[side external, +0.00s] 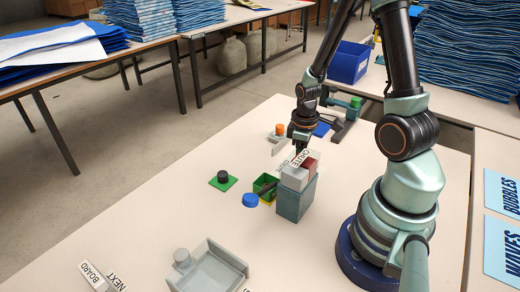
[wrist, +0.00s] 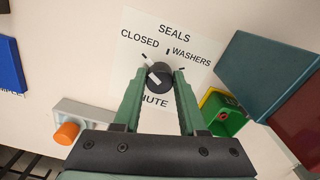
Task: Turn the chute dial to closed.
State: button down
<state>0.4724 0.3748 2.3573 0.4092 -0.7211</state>
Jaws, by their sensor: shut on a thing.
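The chute dial is a black round knob (wrist: 160,75) with a white pointer, on a white label plate (wrist: 186,36). The plate reads SEALS at the top, CLOSED at the left, WASHERS at the right and CHUTE below, partly hidden. The pointer slants up and left, near the right end of the word CLOSED and left of the SEALS tick. My gripper (wrist: 160,82) is shut on the knob, one green finger on each side. In the side view my gripper (side external: 299,143) reaches down at the plate and hides the knob.
A teal box (side external: 296,200) topped with grey and red blocks stands close by. A green and yellow bin (side external: 264,187) is beside it. An orange knob (side external: 279,129) sits behind, and a grey tray (side external: 210,272) is in front. The table's left side is largely clear.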

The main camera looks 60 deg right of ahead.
dwell(0.3)
jog(key=shift+c, duration=2.3)
grip_release()
jog(key=shift+r, duration=0.1)
notch_tip(320, 180, up, 12)
